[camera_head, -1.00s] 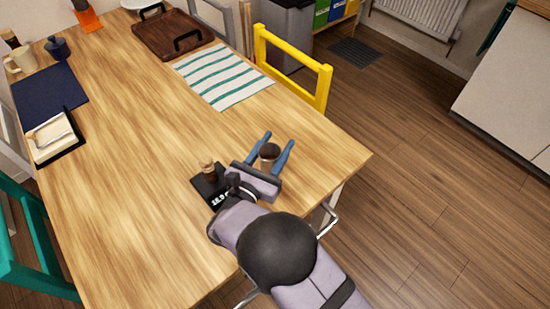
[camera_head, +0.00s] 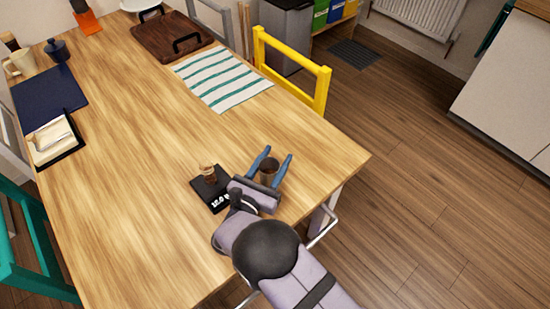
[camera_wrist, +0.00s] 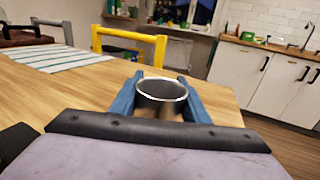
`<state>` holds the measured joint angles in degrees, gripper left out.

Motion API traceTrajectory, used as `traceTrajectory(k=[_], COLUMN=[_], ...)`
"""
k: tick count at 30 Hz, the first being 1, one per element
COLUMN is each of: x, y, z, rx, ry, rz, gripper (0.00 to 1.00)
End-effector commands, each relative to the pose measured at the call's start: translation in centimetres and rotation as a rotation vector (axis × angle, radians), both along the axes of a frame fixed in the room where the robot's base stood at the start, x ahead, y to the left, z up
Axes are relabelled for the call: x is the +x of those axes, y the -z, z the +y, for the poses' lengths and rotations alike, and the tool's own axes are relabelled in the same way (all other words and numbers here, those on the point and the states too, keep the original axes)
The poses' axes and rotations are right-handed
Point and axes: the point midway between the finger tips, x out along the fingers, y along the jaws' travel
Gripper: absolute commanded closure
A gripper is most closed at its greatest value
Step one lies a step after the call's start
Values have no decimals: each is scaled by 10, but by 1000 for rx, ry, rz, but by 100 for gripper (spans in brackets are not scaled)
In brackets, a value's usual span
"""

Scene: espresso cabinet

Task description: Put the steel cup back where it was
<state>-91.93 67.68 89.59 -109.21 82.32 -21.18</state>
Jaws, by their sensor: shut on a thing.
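The steel cup (camera_head: 268,172) is upright between the two blue fingers of my gripper (camera_head: 272,166), near the table's right front edge. In the wrist view the cup (camera_wrist: 161,94) shows its round open rim, with a finger of my gripper (camera_wrist: 161,99) against each side. My gripper is shut on the cup. The cup is low, at or just above the table top; I cannot tell whether its base touches the wood. A black scale (camera_head: 210,190) with a lit display lies just left of my gripper, with a small brown glass (camera_head: 208,173) on it.
The wooden table (camera_head: 130,170) is clear in its middle. A striped cloth (camera_head: 222,78) and a brown tray (camera_head: 160,38) lie toward the back. A yellow chair (camera_head: 290,62) stands at the far right edge. A dark blue mat (camera_head: 48,95) and a napkin holder (camera_head: 55,140) are at left.

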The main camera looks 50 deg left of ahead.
Motion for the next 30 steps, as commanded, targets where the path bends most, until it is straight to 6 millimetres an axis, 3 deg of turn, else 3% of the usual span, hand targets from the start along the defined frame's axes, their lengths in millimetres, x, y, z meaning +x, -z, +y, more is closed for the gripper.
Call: traceTrajectory(k=[5, 6, 8, 20, 30], x=[0, 0, 0, 0, -43], y=[4, 3, 3, -1, 2], z=[0, 0, 0, 0, -16], rx=[0, 0, 0, 0, -1], ry=[0, 0, 0, 0, -5], rz=[-1, 0, 0, 0, 0], gripper=[82, 49, 39, 39, 39])
